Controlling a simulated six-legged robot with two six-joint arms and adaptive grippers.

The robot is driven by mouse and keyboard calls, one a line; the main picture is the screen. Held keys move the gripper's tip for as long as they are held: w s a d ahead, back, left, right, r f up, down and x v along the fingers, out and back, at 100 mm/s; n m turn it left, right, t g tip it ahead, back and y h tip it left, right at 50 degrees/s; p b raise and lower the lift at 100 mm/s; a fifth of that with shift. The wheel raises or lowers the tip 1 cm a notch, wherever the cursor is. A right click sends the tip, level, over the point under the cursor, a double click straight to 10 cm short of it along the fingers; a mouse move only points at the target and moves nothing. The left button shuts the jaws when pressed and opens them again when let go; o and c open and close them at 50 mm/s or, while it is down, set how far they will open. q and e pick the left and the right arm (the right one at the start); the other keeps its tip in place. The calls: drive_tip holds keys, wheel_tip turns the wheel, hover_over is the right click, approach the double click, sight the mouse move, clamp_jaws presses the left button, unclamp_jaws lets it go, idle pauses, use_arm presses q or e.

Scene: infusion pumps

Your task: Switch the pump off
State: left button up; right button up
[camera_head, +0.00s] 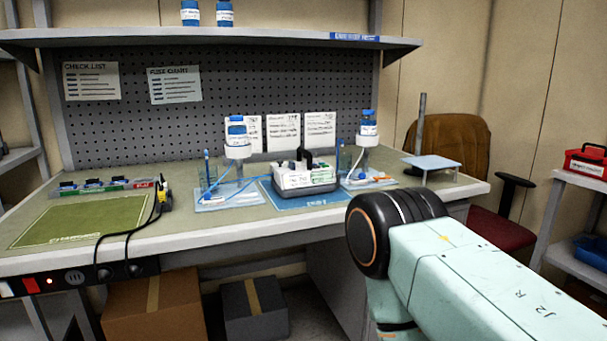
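The pump (304,179) looks like a white and grey box with a dark carrying handle. It stands on a blue mat (291,199) on the workbench, right of the middle. Its buttons and any display are too small to read, so I cannot tell whether it is on. A blue-capped bottle (237,134) stands on a holder to its left, and another bottle (368,124) stands to its right. Blue tubing runs on the left side. Neither of my grippers shows. Only the upper part of my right arm comes in at the lower right, well in front of the bench.
A green mat (80,222) and black cables lie on the bench's left. A strip with a red switch (31,286) is below its front edge. Boxes (152,305) stand underneath. A chair (450,150) and a side shelf (580,183) are at the right. An overhead shelf (200,37) spans above.

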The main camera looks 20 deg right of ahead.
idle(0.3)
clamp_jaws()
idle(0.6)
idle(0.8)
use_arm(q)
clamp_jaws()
